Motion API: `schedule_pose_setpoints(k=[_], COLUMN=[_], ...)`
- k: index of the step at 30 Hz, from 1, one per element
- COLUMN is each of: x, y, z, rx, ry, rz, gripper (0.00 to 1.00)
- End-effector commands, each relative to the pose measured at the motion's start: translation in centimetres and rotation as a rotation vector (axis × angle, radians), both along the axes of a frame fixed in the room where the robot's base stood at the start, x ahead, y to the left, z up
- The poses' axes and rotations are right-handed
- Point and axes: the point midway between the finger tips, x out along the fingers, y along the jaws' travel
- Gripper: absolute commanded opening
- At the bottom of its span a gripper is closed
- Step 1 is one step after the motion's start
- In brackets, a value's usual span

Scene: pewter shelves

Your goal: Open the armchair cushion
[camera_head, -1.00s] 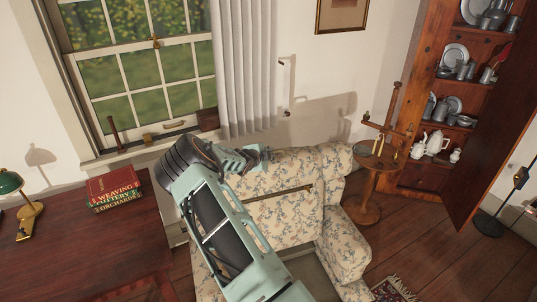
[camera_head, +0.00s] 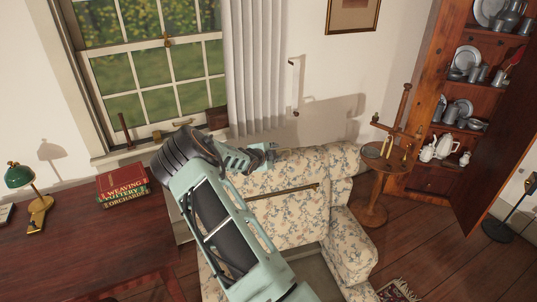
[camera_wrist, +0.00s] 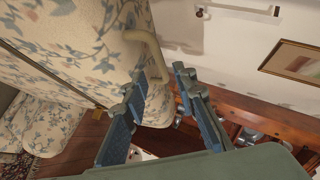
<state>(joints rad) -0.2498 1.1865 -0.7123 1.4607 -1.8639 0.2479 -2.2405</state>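The floral armchair (camera_head: 285,222) stands below the window and curtain. A thin brass bar (camera_head: 290,191) runs across its backrest cushion (camera_head: 300,205). My gripper (camera_head: 264,154) is at the top edge of the backrest, above the bar. In the wrist view my gripper (camera_wrist: 163,86) has its two fingers apart, with nothing clearly held between them. The floral upholstery (camera_wrist: 75,40) fills the left there, and the bar (camera_wrist: 40,68) lies to the left of the fingers. A curved beige piece (camera_wrist: 153,55) shows just beyond the fingertips; I cannot tell what it belongs to.
A desk (camera_head: 85,250) with books (camera_head: 123,187) and a green lamp (camera_head: 20,176) is at left. A small round table (camera_head: 385,160) stands right of the chair, near an open cupboard (camera_head: 465,110). The wall (camera_head: 310,60) is close behind the chair.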

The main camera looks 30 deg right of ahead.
Motion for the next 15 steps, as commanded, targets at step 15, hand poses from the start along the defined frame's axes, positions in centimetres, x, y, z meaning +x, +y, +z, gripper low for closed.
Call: schedule_pose_setpoints(k=[15], x=[-4.8], y=[6.0], z=[4.3], rx=[-0.002], ry=[-0.004], rz=[0.001], gripper=[0.26])
